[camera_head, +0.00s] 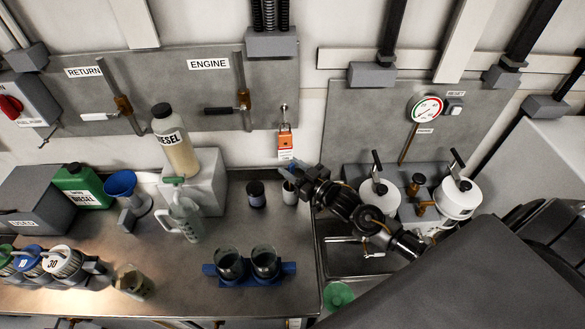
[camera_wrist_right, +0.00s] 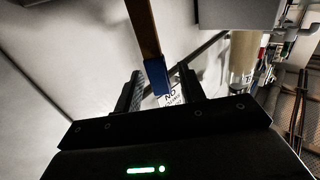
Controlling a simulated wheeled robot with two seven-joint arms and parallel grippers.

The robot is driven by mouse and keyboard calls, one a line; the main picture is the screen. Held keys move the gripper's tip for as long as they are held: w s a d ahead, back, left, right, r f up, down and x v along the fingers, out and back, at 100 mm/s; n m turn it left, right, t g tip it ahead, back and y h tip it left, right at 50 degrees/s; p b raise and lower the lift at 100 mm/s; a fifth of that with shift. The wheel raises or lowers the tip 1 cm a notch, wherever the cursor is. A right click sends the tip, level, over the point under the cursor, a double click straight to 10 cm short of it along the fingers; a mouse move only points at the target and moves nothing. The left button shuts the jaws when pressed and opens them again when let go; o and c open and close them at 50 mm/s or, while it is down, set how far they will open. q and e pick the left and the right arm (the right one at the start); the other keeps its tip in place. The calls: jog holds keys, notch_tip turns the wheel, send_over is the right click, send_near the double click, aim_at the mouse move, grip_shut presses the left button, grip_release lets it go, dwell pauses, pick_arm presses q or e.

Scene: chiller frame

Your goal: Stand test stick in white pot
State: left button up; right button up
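The small white pot (camera_head: 290,194) stands on the bench near its right end. The test stick's blue end (camera_head: 289,175) shows just above it in the head view. In the right wrist view the test stick (camera_wrist_right: 157,74) is a tilted brown strip with a blue end. My right gripper (camera_head: 298,178) reaches in from the right beside the pot. In the wrist view its two fingers (camera_wrist_right: 160,88) stand on either side of the blue end, with gaps visible. The stick's lower end is hidden. My left gripper is out of view.
A dark cup (camera_head: 256,194) stands just left of the pot. A blue rack with two glass beakers (camera_head: 247,280) is in front, a jug (camera_head: 186,220) to the left. Behind hangs an orange padlock (camera_head: 286,140); a sink (camera_head: 345,258) lies right.

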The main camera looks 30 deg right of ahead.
jog(key=shift+s+r, duration=0.1)
jog(key=shift+r, duration=0.1)
jog(key=b+v, duration=0.3)
jog(key=v, duration=0.9)
